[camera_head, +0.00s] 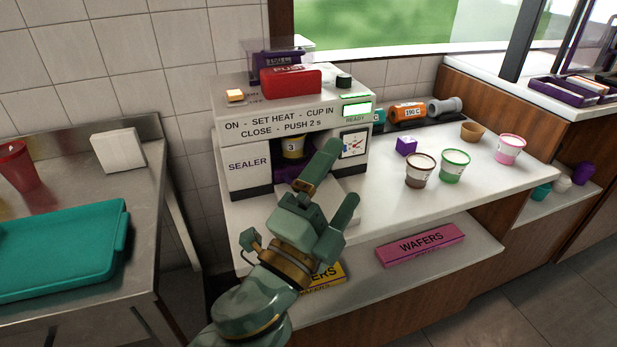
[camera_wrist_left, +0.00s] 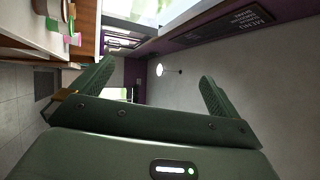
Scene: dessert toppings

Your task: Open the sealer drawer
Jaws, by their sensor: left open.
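The white sealer (camera_head: 250,165) stands on the counter, with a red PUSH block (camera_head: 291,80) on top and a lit green READY display (camera_head: 357,109). A cup marked 3 (camera_head: 292,147) sits inside its dark front opening. A pale surface, perhaps the drawer, extends in front of the opening; my gripper hides much of it, so I cannot tell how far the drawer is out. My left gripper (camera_head: 343,172) is open and empty in front of the sealer. Its spread fingers also show in the left wrist view (camera_wrist_left: 155,88), with nothing between them. My right gripper is out of view.
Brown (camera_head: 420,170), green (camera_head: 453,166) and pink (camera_head: 510,149) cups and a purple cube (camera_head: 406,146) stand on the counter to the right. A pink WAFERS box (camera_head: 420,245) lies on the shelf below. A teal tray (camera_head: 60,250) lies on the left table.

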